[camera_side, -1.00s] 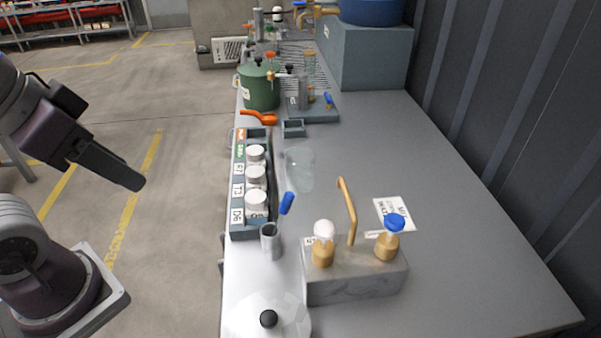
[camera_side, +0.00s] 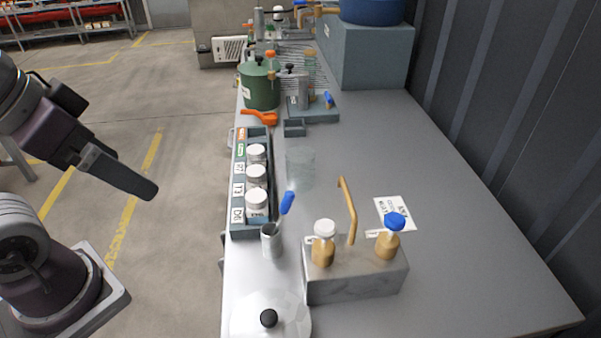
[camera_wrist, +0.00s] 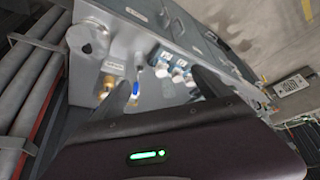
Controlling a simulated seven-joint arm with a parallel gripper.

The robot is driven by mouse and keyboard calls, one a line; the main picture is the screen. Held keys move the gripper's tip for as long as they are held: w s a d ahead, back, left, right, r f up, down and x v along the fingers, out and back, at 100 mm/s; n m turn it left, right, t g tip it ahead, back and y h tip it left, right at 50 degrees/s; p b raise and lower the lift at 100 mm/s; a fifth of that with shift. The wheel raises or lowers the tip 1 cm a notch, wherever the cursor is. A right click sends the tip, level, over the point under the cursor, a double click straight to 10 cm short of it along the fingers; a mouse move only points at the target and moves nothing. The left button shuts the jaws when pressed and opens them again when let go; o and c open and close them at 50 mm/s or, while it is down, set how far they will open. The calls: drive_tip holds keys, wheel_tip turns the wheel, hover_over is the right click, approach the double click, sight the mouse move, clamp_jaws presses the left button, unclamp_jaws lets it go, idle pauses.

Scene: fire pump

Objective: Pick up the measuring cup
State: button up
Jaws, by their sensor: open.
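A clear, see-through cup (camera_side: 300,168), which looks like the measuring cup, stands on the grey bench just right of the jar rack. It is faint against the bench top, and I cannot make it out surely in the wrist view. My gripper (camera_side: 152,192) is off the bench's left edge, over the floor side, well left of the cup and apart from it. In the wrist view my gripper (camera_wrist: 166,80) has its two dark fingers spread, with nothing held between them.
A rack (camera_side: 238,216) with white-lidded jars stands between my gripper and the cup. A small metal cup (camera_side: 271,241) holds a blue-handled tool. The bench's right side is mostly clear.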

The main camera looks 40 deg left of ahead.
drive_tip(key=w+a+f+m+t+y, duration=0.1)
drive_tip(key=w+a+f, duration=0.15)
drive_tip(key=w, duration=0.75)
drive_tip(key=w+a+f+m+t+y, duration=0.15)
drive_tip(key=w+a, duration=0.25)
drive_tip(key=w, duration=0.6)
drive_tip(key=w+f+m+t+h, duration=0.2)
drive_tip(key=w+f+h, duration=0.1)
drive_tip(key=w+f, duration=0.55)
drive_tip(key=m+t+h, duration=0.1)
drive_tip(key=t+h, duration=0.1)
drive_tip(key=h, duration=0.3)
approach(296, 160)
drive_tip(key=d+r, duration=0.1)
drive_tip(key=d, duration=0.2)
drive_tip(key=shift+s+r, duration=0.15)
drive_tip(key=shift+r, duration=0.25)
drive_tip(key=shift+d+f+h, duration=0.15)
drive_tip(key=shift+h, duration=0.1)
drive_tip(key=shift+d+f, duration=0.1)
drive_tip(key=shift+d, duration=0.05)
drive_tip(key=x, duration=0.7)
drive_tip(key=shift+a, duration=0.25)
drive_tip(key=shift+c, duration=0.5)
